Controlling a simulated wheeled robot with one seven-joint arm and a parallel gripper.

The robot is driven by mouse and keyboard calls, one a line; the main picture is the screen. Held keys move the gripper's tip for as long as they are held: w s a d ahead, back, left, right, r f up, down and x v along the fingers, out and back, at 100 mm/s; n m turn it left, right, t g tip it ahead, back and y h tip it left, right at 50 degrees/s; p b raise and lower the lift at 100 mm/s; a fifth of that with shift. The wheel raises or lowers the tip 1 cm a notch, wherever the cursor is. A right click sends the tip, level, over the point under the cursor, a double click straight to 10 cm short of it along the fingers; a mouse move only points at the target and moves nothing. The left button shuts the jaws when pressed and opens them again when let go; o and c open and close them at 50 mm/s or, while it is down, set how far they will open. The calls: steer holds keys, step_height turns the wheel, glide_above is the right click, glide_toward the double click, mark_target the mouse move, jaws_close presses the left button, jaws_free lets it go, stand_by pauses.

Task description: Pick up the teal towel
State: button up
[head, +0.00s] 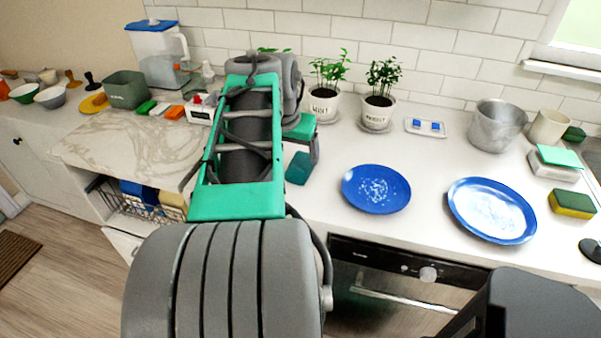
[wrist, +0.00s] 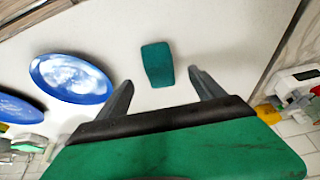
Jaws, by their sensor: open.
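The teal towel (head: 299,168) is a small folded piece lying on the white counter, just left of a blue plate. In the wrist view the towel (wrist: 157,63) lies flat beyond my fingertips, between their lines. My gripper (wrist: 160,77) is open, with nothing between its two grey fingers. In the head view my arm hides part of the counter around it, and the gripper shows just above and beside the towel. I cannot tell the exact height of the fingers above the counter.
Two blue plates (head: 376,189) (head: 492,209) lie to the right. Potted plants (head: 323,102) (head: 378,108) stand behind. A sponge (head: 572,203) and a metal pot (head: 497,125) are farther right. An oven (head: 400,290) is under the counter's front edge.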

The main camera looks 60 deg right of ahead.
mark_target(299, 163)
steer(key=x, duration=0.7)
steer(key=shift+d+f, duration=0.2)
steer(key=shift+d, duration=0.1)
steer(key=shift+c, duration=0.4)
steer(key=c, duration=1.4)
